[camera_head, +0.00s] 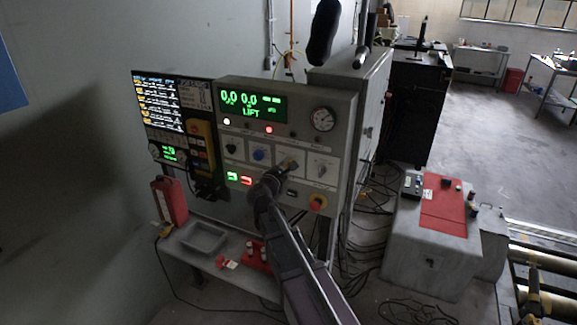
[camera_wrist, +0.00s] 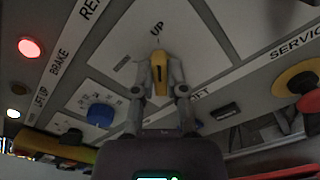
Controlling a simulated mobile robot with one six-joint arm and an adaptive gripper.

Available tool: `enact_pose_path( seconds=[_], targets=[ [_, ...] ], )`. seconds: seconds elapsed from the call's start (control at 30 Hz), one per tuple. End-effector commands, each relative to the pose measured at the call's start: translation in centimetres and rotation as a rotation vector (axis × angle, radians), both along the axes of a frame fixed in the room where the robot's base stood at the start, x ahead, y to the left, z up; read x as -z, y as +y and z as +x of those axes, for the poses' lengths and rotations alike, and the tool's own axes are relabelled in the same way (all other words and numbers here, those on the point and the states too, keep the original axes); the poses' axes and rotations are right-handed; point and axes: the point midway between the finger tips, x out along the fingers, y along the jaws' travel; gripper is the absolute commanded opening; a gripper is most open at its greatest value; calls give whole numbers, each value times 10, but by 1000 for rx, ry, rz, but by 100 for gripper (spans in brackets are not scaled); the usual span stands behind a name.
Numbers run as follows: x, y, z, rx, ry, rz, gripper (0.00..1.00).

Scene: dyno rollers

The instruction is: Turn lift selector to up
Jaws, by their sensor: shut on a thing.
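The lift selector (camera_wrist: 159,66) is a yellow knob with a dark mark. In the wrist view it stands between my fingertips, directly below the printed word UP (camera_wrist: 157,27). Its mark points nearly straight at that word. My gripper (camera_wrist: 160,88) is shut on the knob, a finger on each side. In the head view my gripper (camera_head: 279,174) reaches the lower middle of the grey control panel (camera_head: 345,118) and hides much of the selector. The selector's printed label is partly covered by my right finger.
A blue knob (camera_wrist: 100,115) is left of my gripper. A red emergency button on a yellow base (camera_wrist: 297,80) is at the right. A lit red lamp (camera_wrist: 31,47) is upper left. The panel's green display (camera_head: 252,104) reads LIFT.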

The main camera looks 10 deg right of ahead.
Motion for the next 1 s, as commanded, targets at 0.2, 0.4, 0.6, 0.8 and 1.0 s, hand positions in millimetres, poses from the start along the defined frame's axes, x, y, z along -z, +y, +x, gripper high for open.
enact_pose_path(
  seconds=[0.2,0.4,0.6,0.8,1.0],
  targets=[
    [0,-2,1,3,-1,0,26],
    [0,-1,1,3,0,0,51],
    [0,-1,0,1,0,0,51],
    [0,1,-3,1,1,-1,51],
    [0,10,-15,0,1,-1,51]
  ],
)
